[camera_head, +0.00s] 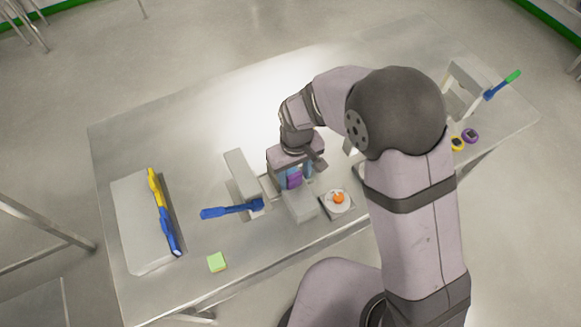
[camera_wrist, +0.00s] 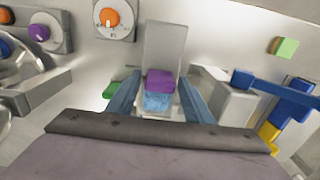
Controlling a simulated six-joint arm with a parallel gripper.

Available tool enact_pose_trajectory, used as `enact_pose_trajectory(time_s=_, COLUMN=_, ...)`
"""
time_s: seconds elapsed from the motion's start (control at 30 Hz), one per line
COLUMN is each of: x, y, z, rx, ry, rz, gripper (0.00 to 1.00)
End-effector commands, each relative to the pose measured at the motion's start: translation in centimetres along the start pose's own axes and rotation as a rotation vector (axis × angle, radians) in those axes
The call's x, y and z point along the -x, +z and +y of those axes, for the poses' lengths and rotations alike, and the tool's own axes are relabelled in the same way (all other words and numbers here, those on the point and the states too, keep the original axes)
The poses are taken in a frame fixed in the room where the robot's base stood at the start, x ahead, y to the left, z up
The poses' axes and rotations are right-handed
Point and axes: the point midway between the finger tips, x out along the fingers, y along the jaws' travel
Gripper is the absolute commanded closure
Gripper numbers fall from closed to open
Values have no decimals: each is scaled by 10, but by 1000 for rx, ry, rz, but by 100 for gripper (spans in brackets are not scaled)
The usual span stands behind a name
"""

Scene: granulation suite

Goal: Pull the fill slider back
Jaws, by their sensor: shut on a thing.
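The fill slider appears to be the grey track block (camera_head: 300,205) near the table's front, with a purple handle (camera_head: 294,179) on it. In the wrist view the track (camera_wrist: 165,45) runs away from me, and the purple handle (camera_wrist: 160,80) sits at its near end, above a light blue part. My gripper (camera_head: 292,176) points down at the handle. In the wrist view its blue fingers (camera_wrist: 160,98) stand on either side of the handle, shut on it. The finger contact is partly hidden.
A dial with an orange knob (camera_head: 338,199) is right of the track. A blue-handled lever (camera_head: 230,210) lies left. A green cube (camera_head: 217,262) and a grey panel with a yellow and blue bar (camera_head: 162,210) are further left. Purple and yellow knobs (camera_head: 470,135) are far right.

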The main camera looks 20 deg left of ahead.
Motion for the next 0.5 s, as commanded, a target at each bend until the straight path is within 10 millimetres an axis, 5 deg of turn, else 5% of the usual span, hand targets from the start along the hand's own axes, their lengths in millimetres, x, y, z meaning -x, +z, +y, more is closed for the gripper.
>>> enact_pose_trajectory(time_s=0.3, x=1, y=59, z=0, rx=0, ry=0, rz=-7, gripper=93)
enact_pose_trajectory(time_s=0.5, x=1, y=73, z=0, rx=0, ry=0, rz=-7, gripper=94)
